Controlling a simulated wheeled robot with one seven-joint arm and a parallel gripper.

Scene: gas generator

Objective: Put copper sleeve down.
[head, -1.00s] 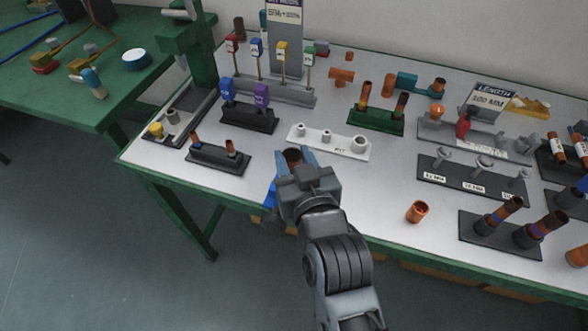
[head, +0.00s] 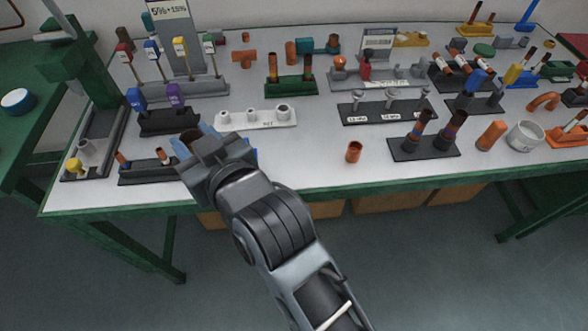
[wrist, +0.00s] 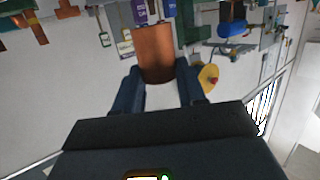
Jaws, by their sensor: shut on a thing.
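My gripper (head: 190,142) is shut on a copper sleeve (head: 189,135). The wrist view shows the same brown-orange tube (wrist: 155,55) between the two dark blue fingers, sticking out past their tips. The gripper hangs over the front left part of the white table, by the right end of a small black rack (head: 135,176). Whether the sleeve touches anything below cannot be told.
The small black rack holds short copper pieces. Behind stand a black holder (head: 170,122) with blue and purple tags and a white rack (head: 262,119) with grey pegs. Another copper ring (head: 354,152) stands at the front. Bare table lies between it and my gripper.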

